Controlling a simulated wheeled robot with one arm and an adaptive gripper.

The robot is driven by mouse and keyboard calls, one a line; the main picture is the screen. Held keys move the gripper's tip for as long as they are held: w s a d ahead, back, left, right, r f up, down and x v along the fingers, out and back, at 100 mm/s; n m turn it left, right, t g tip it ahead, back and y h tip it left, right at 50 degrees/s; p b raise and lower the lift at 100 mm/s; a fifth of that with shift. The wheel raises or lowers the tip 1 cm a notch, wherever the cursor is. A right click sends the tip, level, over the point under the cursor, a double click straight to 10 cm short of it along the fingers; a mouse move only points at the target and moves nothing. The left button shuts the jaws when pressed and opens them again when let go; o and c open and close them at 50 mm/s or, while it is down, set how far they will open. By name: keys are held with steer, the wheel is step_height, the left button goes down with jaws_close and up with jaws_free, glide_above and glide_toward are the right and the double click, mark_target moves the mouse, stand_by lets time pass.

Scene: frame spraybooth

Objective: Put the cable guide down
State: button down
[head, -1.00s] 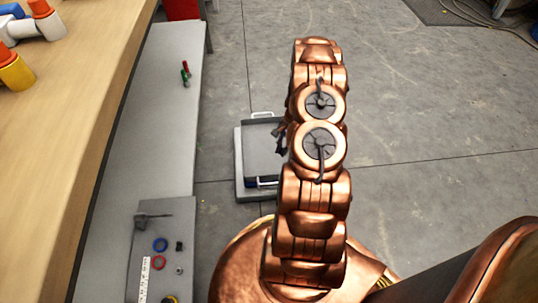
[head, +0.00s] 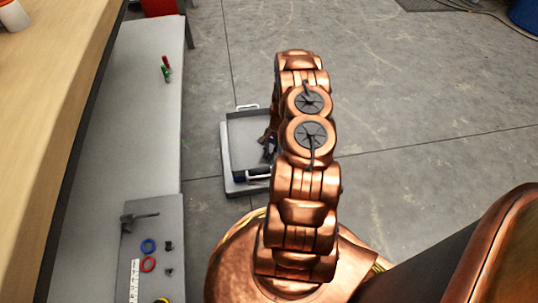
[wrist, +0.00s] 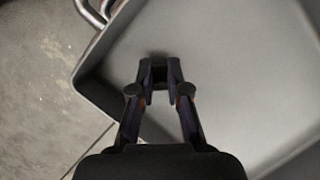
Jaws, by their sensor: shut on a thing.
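The cable guide (wrist: 159,72) is a small dark piece between my fingertips in the wrist view. My gripper (wrist: 160,88) is shut on it, above the inside of a grey tray (wrist: 222,65). In the head view the tray (head: 236,133) stands low by the floor with a white handle at each end, and my gripper (head: 267,150) is over its right part. My arm hides the tray's right side, and the cable guide cannot be made out there. Whether the guide touches the tray floor, I cannot tell.
A grey bench (head: 110,130) runs along the left, with a red and green item (head: 166,69) on it. A grey mat (head: 150,215) there holds rings, small dark parts and a ruler. A wooden table (head: 45,80) is at far left. Concrete floor is open on the right.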

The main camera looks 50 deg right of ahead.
steer(key=shift+f, duration=0.15)
steer(key=c, duration=1.2)
jaws_free()
steer(key=shift+o, duration=0.2)
steer(key=s+p+v, duration=0.1)
steer(key=p+v, duration=0.3)
steer(key=v, duration=0.8)
steer(key=a+r+n+g+h, duration=0.2)
steer(key=a+r+n, duration=0.6)
steer(key=a+r, duration=1.8)
steer(key=s+a+r+n, duration=0.3)
steer(key=s+a+r, duration=0.1)
steer(key=s, duration=0.4)
steer(key=s+a+r+n+h, duration=0.1)
steer(key=s+a+r, duration=0.3)
steer(key=s, duration=0.4)
steer(key=s+a+r+n+g+h, duration=0.1)
steer(key=s+a+r+n, duration=0.3)
steer(key=s, duration=0.4)
steer(key=shift+s+n, duration=0.2)
steer(key=shift+n, duration=0.1)
